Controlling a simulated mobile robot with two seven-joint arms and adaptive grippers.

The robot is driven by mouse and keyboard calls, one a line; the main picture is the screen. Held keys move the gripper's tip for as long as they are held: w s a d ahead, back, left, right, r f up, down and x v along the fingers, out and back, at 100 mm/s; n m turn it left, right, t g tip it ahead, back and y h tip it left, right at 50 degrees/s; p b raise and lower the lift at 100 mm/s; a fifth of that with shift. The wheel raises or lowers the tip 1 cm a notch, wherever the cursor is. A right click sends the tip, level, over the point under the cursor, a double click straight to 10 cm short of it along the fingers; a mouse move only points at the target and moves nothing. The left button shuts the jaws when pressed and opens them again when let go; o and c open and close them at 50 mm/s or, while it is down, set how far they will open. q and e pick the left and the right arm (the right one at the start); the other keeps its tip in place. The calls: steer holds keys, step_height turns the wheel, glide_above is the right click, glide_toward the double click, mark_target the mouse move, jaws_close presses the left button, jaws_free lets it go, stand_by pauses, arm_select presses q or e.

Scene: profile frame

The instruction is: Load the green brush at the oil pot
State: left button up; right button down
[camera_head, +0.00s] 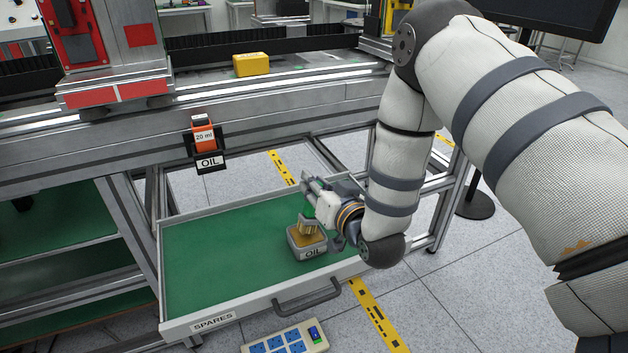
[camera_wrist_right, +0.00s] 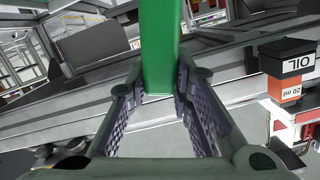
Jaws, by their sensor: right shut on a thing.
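My right gripper (camera_head: 312,194) is shut on the green brush (camera_head: 306,209), whose handle also stands between the fingers in the right wrist view (camera_wrist_right: 160,45). In the head view the brush points down, with its yellowish bristles at the mouth of the oil pot. I cannot tell how deep the bristles are in. The oil pot (camera_head: 313,253) is a small grey square pot labelled OIL, upright in the right part of the open drawer. The right wrist view does not show this pot. My left gripper is not in view.
The open drawer (camera_head: 236,322), labelled SPARES, has a clear green floor on the left. An orange 20 ml container (camera_head: 203,136) sits in an OIL holder (camera_head: 210,162) on the frame. A yellow block (camera_head: 251,65) lies on the rail. A power strip (camera_head: 285,341) is below the drawer.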

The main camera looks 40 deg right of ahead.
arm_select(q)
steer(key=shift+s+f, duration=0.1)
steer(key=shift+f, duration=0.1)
arm_select(e)
steer(key=shift+f, duration=0.45)
stand_by(0.8)
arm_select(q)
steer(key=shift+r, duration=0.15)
arm_select(e)
steer(key=shift+f, duration=0.1)
stand_by(0.9)
step_height(320, 180, up, 8)
steer(key=p, duration=0.4)
steer(key=shift+f, duration=0.2)
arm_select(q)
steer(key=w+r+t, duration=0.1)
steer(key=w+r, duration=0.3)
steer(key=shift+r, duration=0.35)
arm_select(e)
steer(key=shift+f, duration=0.25)
